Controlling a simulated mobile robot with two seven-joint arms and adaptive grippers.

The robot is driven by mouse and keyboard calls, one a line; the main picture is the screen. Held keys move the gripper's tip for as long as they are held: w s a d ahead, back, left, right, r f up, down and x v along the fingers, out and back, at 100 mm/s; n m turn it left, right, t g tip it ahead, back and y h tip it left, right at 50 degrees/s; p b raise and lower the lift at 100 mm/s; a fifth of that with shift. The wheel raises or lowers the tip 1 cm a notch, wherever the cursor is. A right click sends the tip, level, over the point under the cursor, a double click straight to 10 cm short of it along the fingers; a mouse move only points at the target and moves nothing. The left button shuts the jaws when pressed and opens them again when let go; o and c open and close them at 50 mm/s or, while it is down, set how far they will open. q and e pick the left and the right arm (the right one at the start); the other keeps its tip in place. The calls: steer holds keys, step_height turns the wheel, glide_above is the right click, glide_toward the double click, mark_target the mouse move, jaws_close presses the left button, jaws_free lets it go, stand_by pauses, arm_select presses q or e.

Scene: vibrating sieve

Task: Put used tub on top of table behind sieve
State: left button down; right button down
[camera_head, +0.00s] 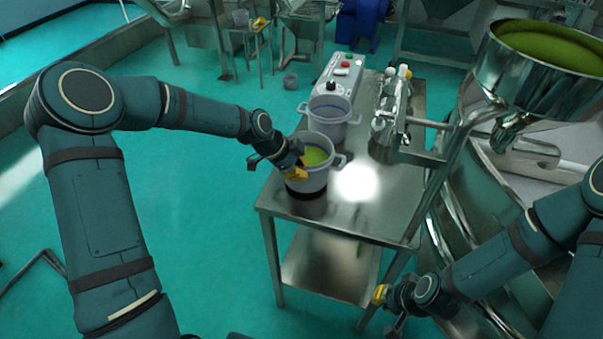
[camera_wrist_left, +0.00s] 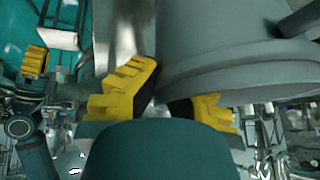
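A grey two-handled tub (camera_head: 308,183) with green material inside is at the near left part of the metal table (camera_head: 345,208), above a dark patch. A second grey tub (camera_head: 328,130) stands behind it; its inside looks grey. I cannot tell which is the used tub. My left gripper (camera_head: 296,171) is at the front tub's left side. In the left wrist view, its yellow fingers (camera_wrist_left: 160,105) are close together against the grey tub (camera_wrist_left: 225,45), which partly hides one finger; a grip is unclear. My right gripper (camera_head: 384,298) is low beside the table, its fingers unclear.
The steel sieve (camera_head: 535,85) with green material stands at right. A control box (camera_head: 338,78) with buttons and a metal device (camera_head: 388,125) are on the table's back part. The table's front right top is clear.

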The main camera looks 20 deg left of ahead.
arm_select(q)
steer(key=shift+w+f, duration=0.1)
steer(key=shift+f, duration=0.6)
steer(key=c, duration=1.6)
jaws_free()
steer(key=shift+f, duration=0.15)
steer(key=o, duration=0.5)
steer(key=shift+c, duration=0.2)
steer(key=shift+a+r, duration=0.1)
steer(key=shift+r, duration=0.2)
steer(key=v, duration=1.1)
steer(key=shift+s+r, duration=0.25)
